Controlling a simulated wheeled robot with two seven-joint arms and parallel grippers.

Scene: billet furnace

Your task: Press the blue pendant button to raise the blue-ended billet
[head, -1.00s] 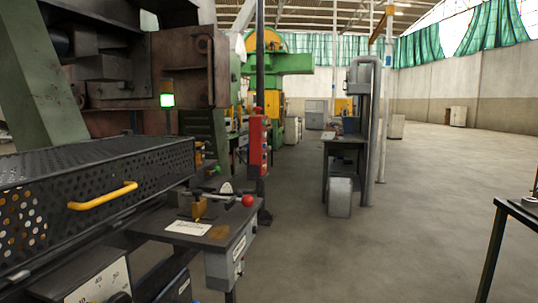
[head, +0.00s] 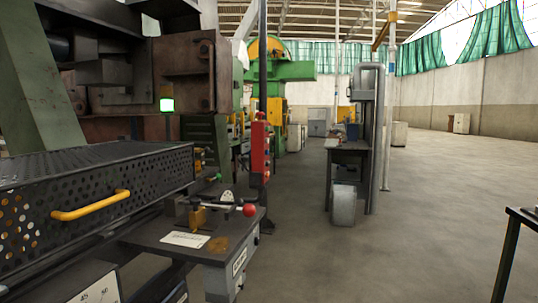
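A red pendant box (head: 260,150) hangs on a dark vertical post in the middle of the head view. Small buttons run down its narrow side, but their colours are too small to tell apart, so I cannot pick out the blue one. No billet with a blue end can be made out. Neither of my grippers is in view.
A perforated black guard (head: 110,190) with a yellow handle (head: 90,206) fills the left. A grey bench (head: 200,254) with a red-knobbed lever (head: 249,210) stands in front of the pendant. A machine stand (head: 345,175) is right of centre. Open floor (head: 420,220) lies to the right.

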